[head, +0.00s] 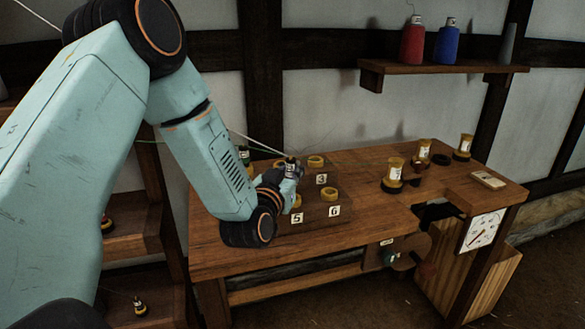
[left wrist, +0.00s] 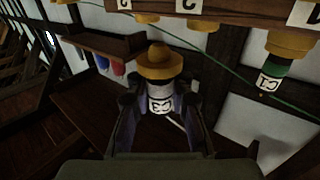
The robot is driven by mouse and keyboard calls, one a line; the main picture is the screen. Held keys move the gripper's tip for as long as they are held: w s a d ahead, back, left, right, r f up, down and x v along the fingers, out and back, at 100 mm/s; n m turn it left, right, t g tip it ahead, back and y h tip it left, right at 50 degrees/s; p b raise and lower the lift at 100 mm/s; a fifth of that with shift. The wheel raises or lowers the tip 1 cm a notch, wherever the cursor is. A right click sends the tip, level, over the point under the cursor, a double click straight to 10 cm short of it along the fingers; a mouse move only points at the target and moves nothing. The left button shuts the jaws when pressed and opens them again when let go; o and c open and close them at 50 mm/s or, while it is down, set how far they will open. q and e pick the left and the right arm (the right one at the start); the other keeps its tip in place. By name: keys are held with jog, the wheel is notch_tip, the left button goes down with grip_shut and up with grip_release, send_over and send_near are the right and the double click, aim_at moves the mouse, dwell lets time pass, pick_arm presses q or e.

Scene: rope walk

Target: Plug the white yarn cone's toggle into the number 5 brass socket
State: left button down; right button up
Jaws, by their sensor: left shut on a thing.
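My left gripper (head: 284,177) is over the numbered socket block on the bench. It is shut on a white-labelled toggle (left wrist: 160,98), which also shows in the head view (head: 291,167). In the left wrist view, the toggle's brass collar and knob point toward the block and appear apart from the sockets. A white cord (head: 262,144) runs from the gripper up to the left. The number 5 label (head: 297,218) is on the block's front, with its brass socket (head: 297,201) partly hidden behind my gripper. My right gripper is not in view.
A green toggle (left wrist: 273,72) sits at a brass socket, with a green cord (left wrist: 225,67) passing close by. Sockets by labels 3 (head: 321,179) and 6 (head: 334,210) are near. Several brass-topped pieces stand farther right. A shelf (head: 440,67) holds red and blue cones.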

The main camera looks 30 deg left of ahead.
pick_arm(q)
jog(key=f+b, duration=0.2)
jog(key=shift+w+d+f, duration=0.15)
jog(key=shift+d+f, duration=0.15)
jog(key=shift+f, duration=0.3)
jog(key=shift+a, duration=0.25)
jog(key=shift+d, duration=0.2)
jog(key=shift+a, duration=0.2)
jog(key=shift+w+d, duration=0.15)
dwell(0.3)
jog(key=shift+f+b, duration=0.45)
jog(key=shift+f, duration=0.1)
dwell(0.4)
